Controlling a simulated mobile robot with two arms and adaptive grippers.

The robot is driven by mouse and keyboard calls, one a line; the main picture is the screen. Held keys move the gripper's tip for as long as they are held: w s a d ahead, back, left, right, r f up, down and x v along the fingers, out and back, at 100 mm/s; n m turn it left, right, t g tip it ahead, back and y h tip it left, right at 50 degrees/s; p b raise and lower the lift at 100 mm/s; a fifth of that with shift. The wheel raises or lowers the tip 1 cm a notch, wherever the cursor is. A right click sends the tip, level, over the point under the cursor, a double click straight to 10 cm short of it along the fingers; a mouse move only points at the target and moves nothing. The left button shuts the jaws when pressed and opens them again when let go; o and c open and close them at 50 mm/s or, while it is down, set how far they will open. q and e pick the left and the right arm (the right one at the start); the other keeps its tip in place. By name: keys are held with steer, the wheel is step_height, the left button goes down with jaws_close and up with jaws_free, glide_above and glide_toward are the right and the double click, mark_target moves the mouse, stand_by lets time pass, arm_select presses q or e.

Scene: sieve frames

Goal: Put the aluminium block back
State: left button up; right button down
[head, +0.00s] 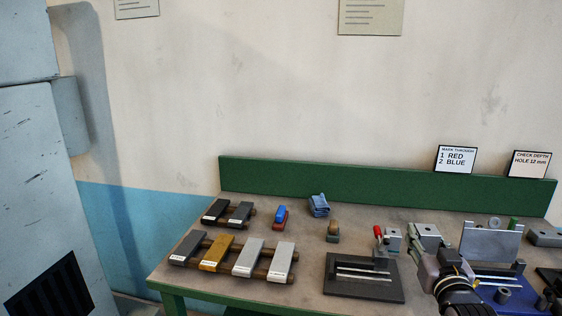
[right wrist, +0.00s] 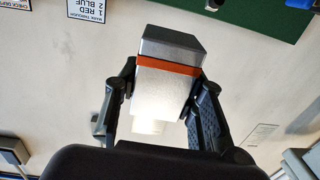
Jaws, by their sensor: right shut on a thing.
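My right gripper (head: 438,254) is above the right half of the bench in the head view. In the right wrist view my right gripper (right wrist: 163,105) is shut on a silver-grey block (right wrist: 160,88) with an orange-red band across it and a darker grey end. I take it for the aluminium block; it is held clear of the bench. In the head view a rack of labelled bars (head: 215,242) stands at the left front, with dark, brass-coloured and pale silver bars lying across its rails. My left gripper is not in view.
A smaller rack with dark bars (head: 228,211), a red-and-blue item (head: 280,215) and a blue cloth (head: 318,205) lie behind. A dark fixture (head: 362,288) with a red-handled clamp (head: 378,236) is left of my right arm. A grey upright plate (head: 490,243) stands to its right.

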steer(key=s+a+f+n+y, duration=0.1)
steer(key=s+a+f+y, duration=0.1)
steer(key=s+a+f, duration=0.4)
steer(key=s+a+f+n+y, duration=0.1)
steer(key=s+a+f, duration=0.3)
steer(key=s+a, duration=0.45)
steer(key=s+f, duration=0.3)
steer(key=s, duration=0.5)
steer(key=shift+s, duration=0.2)
steer(key=shift+f, duration=0.1)
